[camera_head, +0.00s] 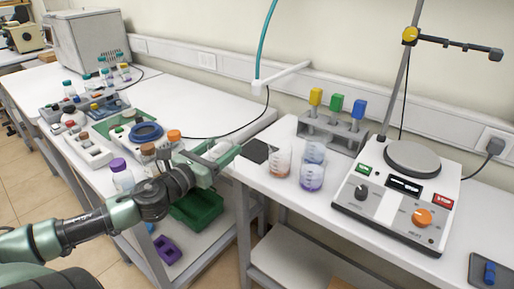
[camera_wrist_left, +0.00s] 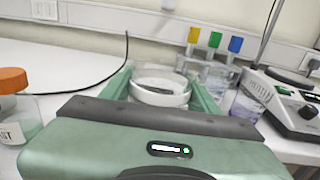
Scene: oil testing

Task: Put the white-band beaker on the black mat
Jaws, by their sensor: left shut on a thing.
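The white-band beaker (camera_head: 217,149) is between the fingers of my left gripper (camera_head: 225,155), which is shut on it. In the left wrist view the beaker's white round rim (camera_wrist_left: 160,92) shows between the two green fingers (camera_wrist_left: 161,95); its lower part is hidden by the gripper. The black mat (camera_head: 258,150) lies on the white bench just right of the gripper in the head view. The beaker is to the left of the mat, apart from it in the head view. My right gripper is not in view.
Beakers with orange (camera_head: 279,162), blue (camera_head: 314,152) and purple (camera_head: 311,178) contents stand right of the mat. Behind them is a grey rack (camera_head: 333,134) with coloured tops. A hotplate stirrer (camera_head: 398,197) stands farther right. Orange-capped bottles (camera_head: 174,136) stand left of the gripper.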

